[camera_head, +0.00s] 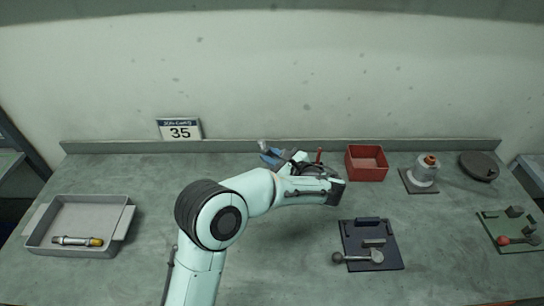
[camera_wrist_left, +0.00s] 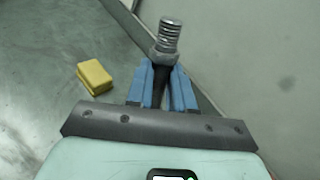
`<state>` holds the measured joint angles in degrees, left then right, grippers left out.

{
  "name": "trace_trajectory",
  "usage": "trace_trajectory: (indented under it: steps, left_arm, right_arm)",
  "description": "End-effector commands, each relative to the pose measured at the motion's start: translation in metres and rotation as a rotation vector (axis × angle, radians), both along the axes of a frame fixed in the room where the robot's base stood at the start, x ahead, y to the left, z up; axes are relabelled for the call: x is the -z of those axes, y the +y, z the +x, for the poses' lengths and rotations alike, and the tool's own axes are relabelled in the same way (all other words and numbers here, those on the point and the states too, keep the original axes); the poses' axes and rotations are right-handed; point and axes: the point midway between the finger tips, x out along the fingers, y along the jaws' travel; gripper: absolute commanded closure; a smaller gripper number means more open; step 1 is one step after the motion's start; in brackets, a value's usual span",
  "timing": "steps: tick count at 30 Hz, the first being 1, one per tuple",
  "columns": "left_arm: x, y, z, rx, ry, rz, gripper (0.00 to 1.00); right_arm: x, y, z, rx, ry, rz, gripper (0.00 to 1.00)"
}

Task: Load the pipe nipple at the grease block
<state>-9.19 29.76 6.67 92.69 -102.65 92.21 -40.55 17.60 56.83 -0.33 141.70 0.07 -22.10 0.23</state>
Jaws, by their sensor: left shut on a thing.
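My left gripper (camera_head: 272,156) is at the back of the bench, left of the red bin, with its blue fingers pointing back and left. In the left wrist view its blue fingers (camera_wrist_left: 162,88) are shut on the pipe nipple (camera_wrist_left: 168,38). The nipple has a silver threaded end and a hex collar beyond the fingertips; a dark part lies between the fingers. Its silver end (camera_head: 263,145) also shows in the head view. A yellow block (camera_wrist_left: 96,76) lies on the bench left of the fingers, apart from the nipple; I cannot tell if it is the grease block. My right gripper is out of view.
A grey tray (camera_head: 47,218) at left holds a silver fitting with a yellow end (camera_head: 77,241). A red bin (camera_head: 367,163), a flanged cylinder (camera_head: 424,172), a dark disc (camera_head: 479,166) and a dark fixture plate (camera_head: 387,262) stand at right. A back ledge (camera_head: 230,146) borders the bench.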

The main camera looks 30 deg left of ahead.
Motion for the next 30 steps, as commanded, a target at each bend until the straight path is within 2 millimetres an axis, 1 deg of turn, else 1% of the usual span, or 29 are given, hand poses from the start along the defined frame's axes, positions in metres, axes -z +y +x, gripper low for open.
trace_trajectory:
  steps: [8,30]
  left_arm:
    - [0.000,0.000,0.000,0.000,-0.001,0.001,1.00]
    - [0.009,0.000,0.000,0.001,-0.001,0.001,1.00]
  right_arm:
    - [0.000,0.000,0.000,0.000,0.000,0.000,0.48]
    - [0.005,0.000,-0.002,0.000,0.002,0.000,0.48]
